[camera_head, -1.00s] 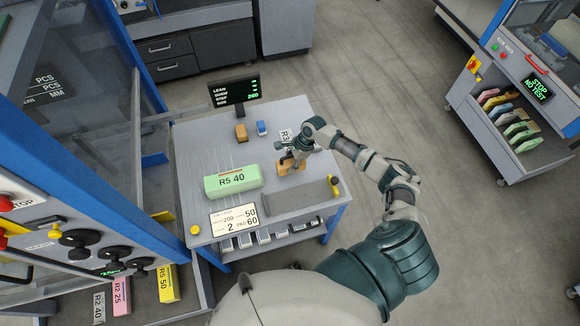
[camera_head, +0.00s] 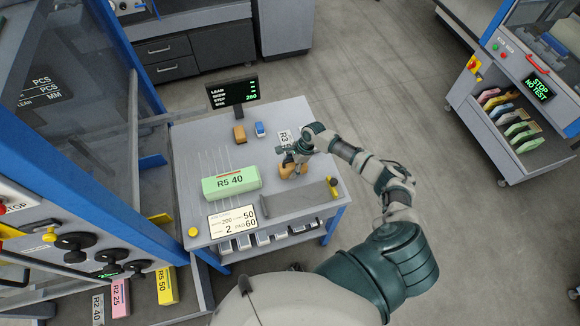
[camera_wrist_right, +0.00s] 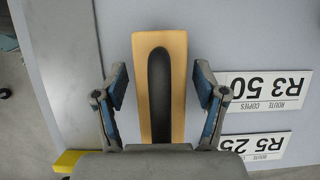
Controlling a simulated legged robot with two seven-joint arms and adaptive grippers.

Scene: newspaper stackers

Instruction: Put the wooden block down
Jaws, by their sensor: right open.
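The wooden block (camera_wrist_right: 143,90) is light brown with a long dark oval strip down its middle. In the right wrist view it lies on the grey table top between the two spread fingers of my right gripper (camera_wrist_right: 160,88). There is a gap on each side, so the gripper is open around it and not clamped on it. In the head view the block (camera_head: 285,171) shows partly under my right gripper (camera_head: 297,160), which hides some of it. My left gripper is in neither view.
A green bundle marked R5 40 (camera_head: 231,182) lies left of the block. Route cards R3 50 (camera_wrist_right: 265,90) and R5 25 (camera_wrist_right: 256,147) lie right of it in the wrist view. A dark grey plate (camera_head: 298,195) lies in front. A small monitor (camera_head: 234,92) stands at the back.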

